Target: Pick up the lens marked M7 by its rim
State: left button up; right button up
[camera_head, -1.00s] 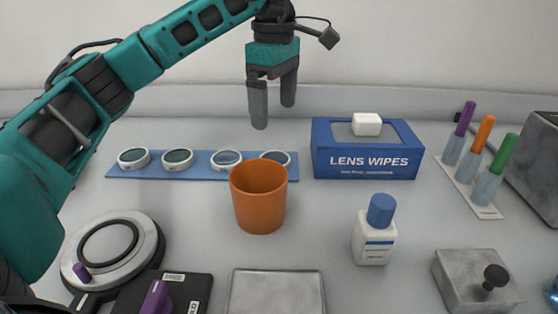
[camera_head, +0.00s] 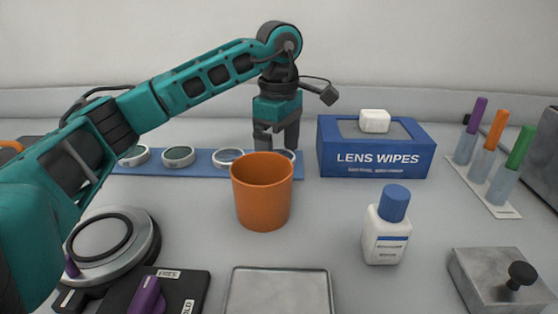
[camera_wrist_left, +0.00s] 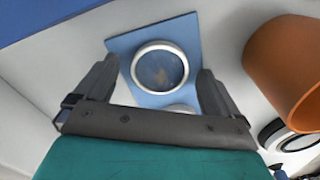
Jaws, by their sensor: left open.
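Several round lenses with white rims lie in a row on a blue strip (camera_head: 206,169); three of them, the left lens (camera_head: 134,156), the second lens (camera_head: 178,156) and the third lens (camera_head: 228,157), show left of the cup. No M7 mark can be read. My left gripper (camera_head: 277,147) points down over the rightmost lens, which the cup and fingers partly hide in the head view. In the left wrist view this lens (camera_wrist_left: 160,68) lies between the two spread fingers, with a gap on each side. My left gripper is open and empty. My right gripper is not in view.
An orange cup (camera_head: 262,195) stands just in front of the strip's right end. A blue lens wipes box (camera_head: 376,158) stands right of the gripper. A white bottle (camera_head: 387,240), a metal tray (camera_head: 279,292) and a round device (camera_head: 112,240) are nearer.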

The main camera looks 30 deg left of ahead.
pick_arm(q)
jog(key=c, duration=1.2)
jog(key=shift+r, duration=0.15)
